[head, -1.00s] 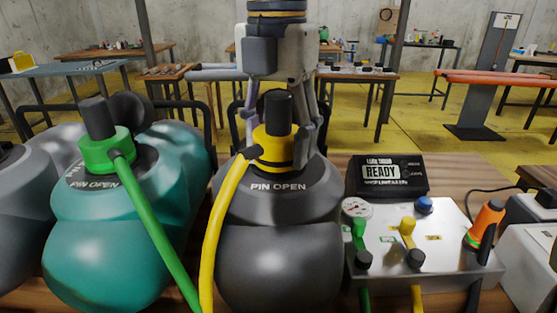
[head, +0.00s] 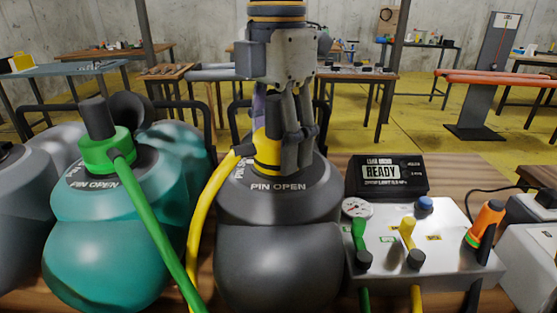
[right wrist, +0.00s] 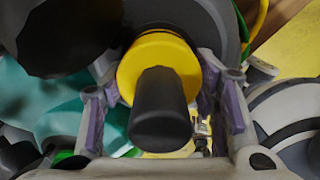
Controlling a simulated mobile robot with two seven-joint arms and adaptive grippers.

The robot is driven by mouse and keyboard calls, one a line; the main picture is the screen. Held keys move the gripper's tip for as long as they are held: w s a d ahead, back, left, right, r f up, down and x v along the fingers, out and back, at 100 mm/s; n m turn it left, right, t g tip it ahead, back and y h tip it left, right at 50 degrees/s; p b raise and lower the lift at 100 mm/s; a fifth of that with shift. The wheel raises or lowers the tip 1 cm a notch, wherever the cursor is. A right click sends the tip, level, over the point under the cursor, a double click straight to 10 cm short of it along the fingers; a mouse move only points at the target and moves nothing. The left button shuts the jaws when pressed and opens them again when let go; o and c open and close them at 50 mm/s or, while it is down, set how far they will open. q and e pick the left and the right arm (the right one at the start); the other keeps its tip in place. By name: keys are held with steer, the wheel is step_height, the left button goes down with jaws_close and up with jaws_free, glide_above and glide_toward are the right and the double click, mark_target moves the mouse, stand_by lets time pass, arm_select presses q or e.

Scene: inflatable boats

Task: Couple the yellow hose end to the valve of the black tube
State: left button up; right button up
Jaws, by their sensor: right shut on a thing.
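The black tube (head: 280,265) stands in the middle of the head view, with "PIN OPEN" printed on its top. The yellow hose end (head: 266,152), with its black grip, sits upright over the valve at the tube's top; the valve itself is hidden. My right gripper (head: 280,135) comes down from above and is shut on the hose end. In the right wrist view the yellow collar (right wrist: 160,62) lies between the two purple-padded fingers. The yellow hose (head: 200,220) leaves the collar to the left and hangs down in front. My left gripper does not show.
A teal tube (head: 105,240) with a green hose end (head: 105,145) on top stands close on the left. On the right are a control box (head: 400,235) with levers and a gauge, a black display reading "READY" (head: 388,175), and an orange-handled tool (head: 487,222).

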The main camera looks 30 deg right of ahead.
steer(key=m, duration=0.8)
steer(key=shift+w, duration=0.1)
steer(key=o, duration=1.3)
steer(key=shift+c, duration=0.2)
steer(key=shift+r, duration=0.1)
step_height(320, 180, up, 12)
steer(key=shift+f, duration=0.1)
